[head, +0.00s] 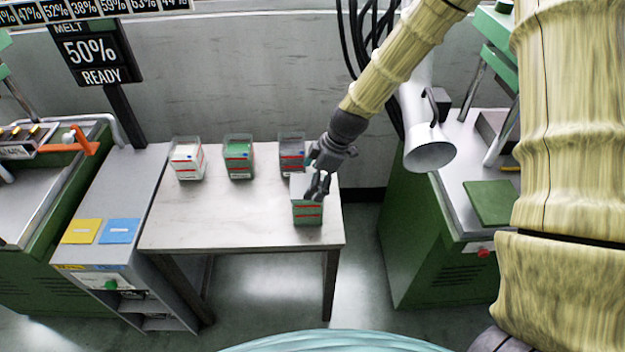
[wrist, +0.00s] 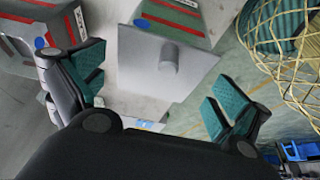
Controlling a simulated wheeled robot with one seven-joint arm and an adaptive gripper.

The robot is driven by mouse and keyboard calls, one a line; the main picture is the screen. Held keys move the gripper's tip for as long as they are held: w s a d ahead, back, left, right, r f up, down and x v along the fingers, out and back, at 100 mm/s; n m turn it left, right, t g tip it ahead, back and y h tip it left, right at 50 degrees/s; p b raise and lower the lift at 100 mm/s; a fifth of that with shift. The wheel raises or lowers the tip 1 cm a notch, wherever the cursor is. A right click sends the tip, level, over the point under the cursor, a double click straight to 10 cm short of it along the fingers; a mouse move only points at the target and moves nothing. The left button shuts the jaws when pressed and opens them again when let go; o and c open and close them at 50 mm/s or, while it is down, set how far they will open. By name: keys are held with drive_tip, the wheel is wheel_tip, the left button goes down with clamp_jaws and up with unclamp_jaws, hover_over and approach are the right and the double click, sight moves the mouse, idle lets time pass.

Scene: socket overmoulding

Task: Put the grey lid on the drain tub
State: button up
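A green tub with red stripes (head: 308,213), which I take to be the drain tub, stands at the table's front right corner. In the wrist view its striped side (wrist: 178,18) shows at the top. The grey square lid (wrist: 140,62) with a short round knob lies over the tub's top; I cannot tell whether it is fully seated.
A white tub (head: 187,162), a green tub (head: 239,160) and a grey tub (head: 291,160) stand along the table's back. The table's (head: 210,222) front left is clear. A grey lamp-like cone (head: 430,150) and a green machine (head: 420,220) stand to the right.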

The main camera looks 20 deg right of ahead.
drive_tip(key=v, duration=1.2)
idle(0.3)
idle(0.4)
